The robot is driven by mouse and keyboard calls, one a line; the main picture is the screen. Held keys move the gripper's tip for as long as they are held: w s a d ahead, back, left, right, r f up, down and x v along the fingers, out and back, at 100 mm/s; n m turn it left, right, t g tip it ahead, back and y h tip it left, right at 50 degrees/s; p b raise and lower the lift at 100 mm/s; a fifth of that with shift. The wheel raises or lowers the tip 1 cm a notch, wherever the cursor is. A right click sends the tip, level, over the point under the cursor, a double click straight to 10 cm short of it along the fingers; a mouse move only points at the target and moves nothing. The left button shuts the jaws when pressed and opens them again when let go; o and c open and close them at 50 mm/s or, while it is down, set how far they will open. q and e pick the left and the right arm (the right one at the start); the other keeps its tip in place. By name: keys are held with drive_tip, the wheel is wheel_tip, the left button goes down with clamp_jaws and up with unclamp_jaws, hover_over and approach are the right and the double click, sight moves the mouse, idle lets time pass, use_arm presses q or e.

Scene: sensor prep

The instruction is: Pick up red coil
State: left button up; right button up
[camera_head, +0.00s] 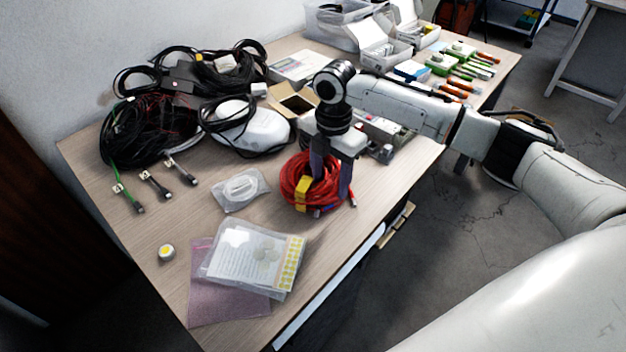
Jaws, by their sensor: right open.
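The red coil (296,196) lies on the wooden table (185,222) near its right edge, with a yellow tag on its front. My right gripper (331,182) points down at the coil from above. It is open, with one finger over the middle of the coil and the other at the coil's right side. Whether the fingers touch the coil cannot be told. Part of the coil is hidden behind the fingers. My left gripper is not in view.
A clear bag (241,189) lies left of the coil. Packets (252,258) on a pink sheet (212,308) lie in front. Black cables (140,130) and a white device (250,130) are behind left. Boxes (385,52) and screwdrivers (458,85) fill the far end. The front-left tabletop is mostly clear.

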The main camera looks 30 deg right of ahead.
drive_tip(key=shift+f, duration=0.75)
drive_tip(key=shift+r, duration=0.1)
clamp_jaws()
